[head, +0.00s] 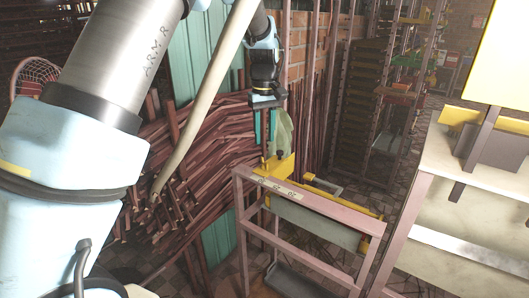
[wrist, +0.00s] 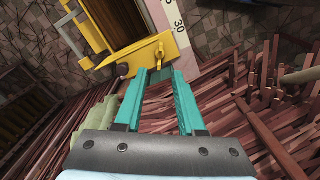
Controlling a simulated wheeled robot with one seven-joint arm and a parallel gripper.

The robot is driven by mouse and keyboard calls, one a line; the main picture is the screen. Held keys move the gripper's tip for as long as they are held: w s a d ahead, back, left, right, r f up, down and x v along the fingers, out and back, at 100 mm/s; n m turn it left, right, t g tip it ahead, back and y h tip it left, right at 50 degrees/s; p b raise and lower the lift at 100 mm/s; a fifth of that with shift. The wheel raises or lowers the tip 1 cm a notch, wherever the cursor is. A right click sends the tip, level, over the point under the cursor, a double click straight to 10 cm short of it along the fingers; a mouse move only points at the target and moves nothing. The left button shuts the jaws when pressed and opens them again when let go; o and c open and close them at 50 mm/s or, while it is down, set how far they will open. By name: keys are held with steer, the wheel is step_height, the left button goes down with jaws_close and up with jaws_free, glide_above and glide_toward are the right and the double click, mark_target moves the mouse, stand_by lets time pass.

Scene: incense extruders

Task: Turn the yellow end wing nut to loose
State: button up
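The extruder's yellow end plate (wrist: 143,58) is in the upper middle of the wrist view, and the yellow end (head: 279,167) of the machine shows in the head view. A small yellow wing nut (wrist: 159,53) appears to stand on this plate, just beyond my fingertips; its exact angle is too small to tell. My gripper (wrist: 160,72) has two teal fingers, apart with nothing held between them. The tips are close to the plate's edge; I cannot tell whether they touch it. In the head view my gripper (head: 265,122) hangs above the yellow end.
A pinkish frame (head: 310,200) with a numbered scale carries the extruder. Bundles of reddish-brown sticks (head: 215,135) lie behind and left. A pale table (head: 475,185) with a yellow machine stands at the right. Thin upright rods stand near my gripper.

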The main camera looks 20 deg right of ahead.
steer(key=shift+r, duration=1.25)
steer(key=a+f, duration=0.1)
steer(key=a, duration=1.9)
steer(key=s+a+f, duration=0.1)
steer(key=s+a, duration=0.4)
steer(key=a, duration=0.3)
steer(key=s+a+f+m+t, duration=0.1)
steer(key=s+a+f, duration=0.1)
steer(key=s+a, duration=0.4)
steer(key=a, duration=0.2)
steer(key=shift+a+f+t, duration=0.2)
steer(key=shift+a+t, duration=0.1)
